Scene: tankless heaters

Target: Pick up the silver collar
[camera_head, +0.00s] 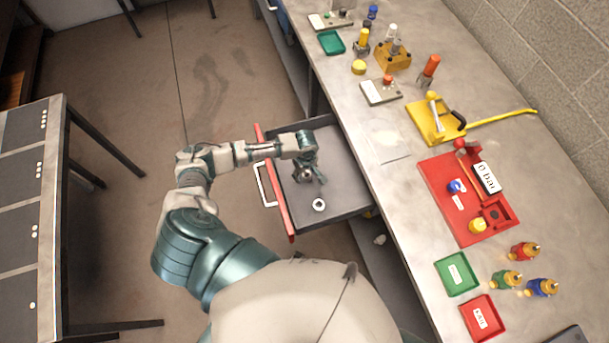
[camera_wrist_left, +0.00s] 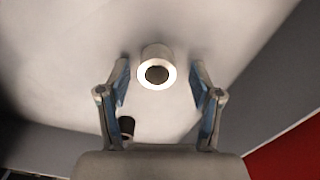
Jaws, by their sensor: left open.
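The silver collar (camera_head: 319,205) is a short ring with a dark hole, lying on the grey floor of an open drawer (camera_head: 345,200). In the left wrist view the collar (camera_wrist_left: 157,68) is ahead of my left gripper (camera_wrist_left: 160,80), roughly centred between the fingertips and apart from both. My left gripper (camera_head: 312,178) also shows over the drawer in the head view, a little above the collar in the picture. It is open and empty. A small dark cylinder (camera_wrist_left: 126,126) shows near the left finger in the wrist view. My right gripper is not seen.
The drawer has a red front (camera_head: 272,180) with a pale handle (camera_head: 264,184). The workbench (camera_head: 385,145) on the right carries a red tray (camera_head: 445,190), a yellow fixture (camera_head: 428,125), a green tray (camera_head: 457,274) and several small parts. Another table (camera_head: 25,220) stands at the left.

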